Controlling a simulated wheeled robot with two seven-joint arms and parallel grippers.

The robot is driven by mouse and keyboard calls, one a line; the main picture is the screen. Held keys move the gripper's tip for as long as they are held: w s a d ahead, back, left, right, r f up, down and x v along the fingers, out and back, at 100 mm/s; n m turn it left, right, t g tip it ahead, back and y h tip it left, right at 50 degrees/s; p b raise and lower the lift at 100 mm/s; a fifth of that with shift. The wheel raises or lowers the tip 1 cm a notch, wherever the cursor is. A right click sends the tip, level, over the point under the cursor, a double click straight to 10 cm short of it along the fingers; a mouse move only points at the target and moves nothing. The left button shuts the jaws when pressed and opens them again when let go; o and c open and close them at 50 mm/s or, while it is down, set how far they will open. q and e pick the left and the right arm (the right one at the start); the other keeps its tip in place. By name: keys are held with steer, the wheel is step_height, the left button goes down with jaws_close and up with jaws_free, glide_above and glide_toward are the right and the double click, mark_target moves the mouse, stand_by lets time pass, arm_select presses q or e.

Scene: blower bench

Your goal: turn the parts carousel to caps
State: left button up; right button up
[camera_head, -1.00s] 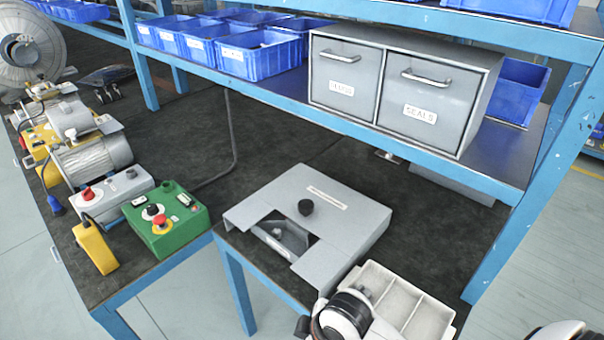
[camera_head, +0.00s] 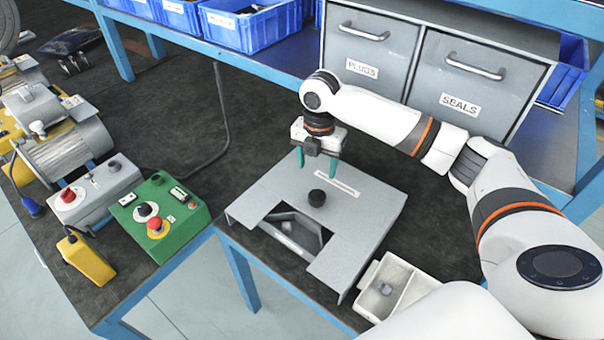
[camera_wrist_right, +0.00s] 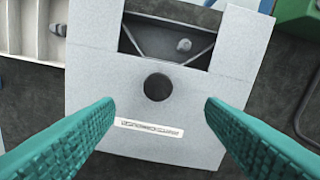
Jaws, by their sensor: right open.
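The parts carousel is a grey box (camera_head: 350,217) with a black knob (camera_head: 317,197) on top and a label strip behind the knob. A cut-out at its front shows a compartment (camera_head: 290,235) with divider walls and a small grey part. My right gripper (camera_head: 318,172) is open and empty, pointing down above the back of the cover, behind the knob. In the right wrist view the knob (camera_wrist_right: 158,87) lies ahead, between the lines of the two green fingers (camera_wrist_right: 158,112) and apart from them. My left gripper is not in view.
A white divided tray (camera_head: 392,287) with a small part stands right of the carousel. A green control box (camera_head: 162,215) with a red button stands at left. Grey drawers labelled PLUGS (camera_head: 365,45) and SEALS (camera_head: 465,75) sit on the shelf behind.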

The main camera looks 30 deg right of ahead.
mark_target(317, 195)
steer(key=f, duration=0.3)
steer(key=f+p, duration=0.1)
steer(key=f, duration=0.2)
steer(key=f+p, duration=0.1)
steer(key=f, duration=0.3)
steer(key=shift+s+d+f, duration=0.1)
steer(key=shift+s+d, duration=0.1)
steer(key=shift+d, duration=0.05)
steer(key=shift+w+f, duration=0.1)
steer(key=shift+f, duration=0.2)
steer(key=c, duration=1.4)
